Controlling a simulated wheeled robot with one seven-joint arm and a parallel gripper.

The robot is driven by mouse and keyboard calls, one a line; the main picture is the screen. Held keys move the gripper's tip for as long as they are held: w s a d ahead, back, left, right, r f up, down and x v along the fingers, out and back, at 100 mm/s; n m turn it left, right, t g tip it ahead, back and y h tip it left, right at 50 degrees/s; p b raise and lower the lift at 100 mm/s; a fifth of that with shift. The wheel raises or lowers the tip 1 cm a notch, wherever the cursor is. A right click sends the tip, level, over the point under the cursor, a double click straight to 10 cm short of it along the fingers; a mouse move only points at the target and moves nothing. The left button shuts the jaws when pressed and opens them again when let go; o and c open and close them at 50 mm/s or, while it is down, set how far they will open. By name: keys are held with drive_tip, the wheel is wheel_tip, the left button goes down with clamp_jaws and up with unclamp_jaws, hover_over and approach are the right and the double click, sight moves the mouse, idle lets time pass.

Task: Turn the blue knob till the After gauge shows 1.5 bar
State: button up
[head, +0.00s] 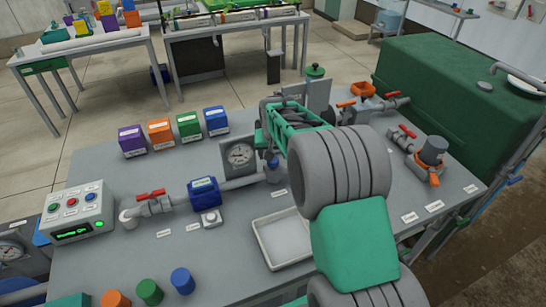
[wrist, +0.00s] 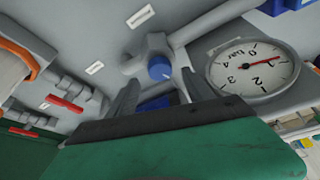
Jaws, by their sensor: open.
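The blue knob (wrist: 159,68) sits on a grey fitting on the pipe, in the upper middle of the wrist view. It also shows in the head view (head: 273,159), partly hidden by my arm. My gripper (wrist: 160,86) is open and empty, its fingers apart on the near side of the knob; I see no contact. A round white gauge (wrist: 252,67) in bar stands to the right of the knob in the wrist view, upside down. Its red needle points near the 1. The same gauge shows in the head view (head: 240,156); its name label is unreadable.
On the grey bench (head: 110,170) are a control box (head: 77,212) with a lit display, a blue pipe unit (head: 204,191), a white tray (head: 280,240) and several coloured boxes (head: 160,133). Red-handled valves (head: 403,131) stand at right. A green tank (head: 445,90) is beyond.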

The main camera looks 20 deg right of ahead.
drive_tip(key=x, duration=0.3)
drive_tip(key=shift+w+f, duration=0.15)
drive_tip(key=shift+f, duration=0.15)
clamp_jaws()
idle(0.4)
